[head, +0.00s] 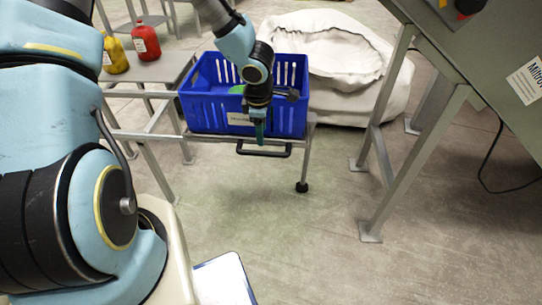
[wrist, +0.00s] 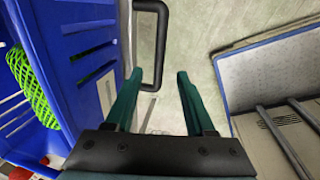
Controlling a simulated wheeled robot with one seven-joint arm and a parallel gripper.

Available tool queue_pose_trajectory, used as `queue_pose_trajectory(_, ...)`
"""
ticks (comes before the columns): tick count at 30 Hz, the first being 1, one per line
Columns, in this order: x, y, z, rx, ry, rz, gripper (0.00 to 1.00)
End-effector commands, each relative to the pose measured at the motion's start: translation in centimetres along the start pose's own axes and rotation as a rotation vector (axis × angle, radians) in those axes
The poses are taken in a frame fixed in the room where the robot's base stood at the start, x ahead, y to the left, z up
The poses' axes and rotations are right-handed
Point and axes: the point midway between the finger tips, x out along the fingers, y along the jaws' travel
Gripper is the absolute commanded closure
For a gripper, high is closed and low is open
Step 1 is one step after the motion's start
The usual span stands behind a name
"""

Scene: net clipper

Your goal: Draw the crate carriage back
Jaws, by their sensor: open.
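The blue crate (head: 215,110) sits on the metal-framed carriage (head: 308,150). A black handle (head: 264,153) sticks out from the carriage's front, below the crate. My gripper (head: 258,138) points down at the crate's front side, just above the handle. In the wrist view my gripper (wrist: 159,72) has its two green fingers apart and empty. The handle (wrist: 161,40) shows in line with the gap between them, its near end partly beside the left finger. I cannot tell whether the handle is between the fingers in depth. The crate (wrist: 88,75) is left of the fingers there.
Green netting (wrist: 32,85) is inside the crate. A grey side table (head: 165,68) at left holds a yellow bottle (head: 115,58) and a red bottle (head: 146,44). A white sack (head: 345,75) lies behind. A grey machine stand (head: 420,160) is at right. The floor in front is clear.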

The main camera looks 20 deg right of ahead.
Motion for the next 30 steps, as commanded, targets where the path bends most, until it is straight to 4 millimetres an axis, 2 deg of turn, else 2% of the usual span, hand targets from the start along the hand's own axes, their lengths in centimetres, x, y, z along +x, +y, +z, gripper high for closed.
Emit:
queue_pose_trajectory(1, 1.2, -0.1, 0.0, 0.001, -0.001, -0.003, 0.45)
queue_pose_trajectory(9, 6.2, -0.1, -0.1, 0.001, 0.000, -0.002, 0.45)
queue_pose_trajectory(15, 8.7, 0.0, -0.1, 0.001, 0.000, 0.000, 0.45)
queue_pose_trajectory(19, 9.3, 0.0, -0.1, 0.003, 0.001, 0.001, 0.45)
queue_pose_trajectory(27, 9.4, 0.0, -0.1, 0.003, 0.001, 0.002, 0.45)
queue_pose_trajectory(30, 9.4, 0.0, -0.1, 0.003, 0.001, 0.001, 0.54)
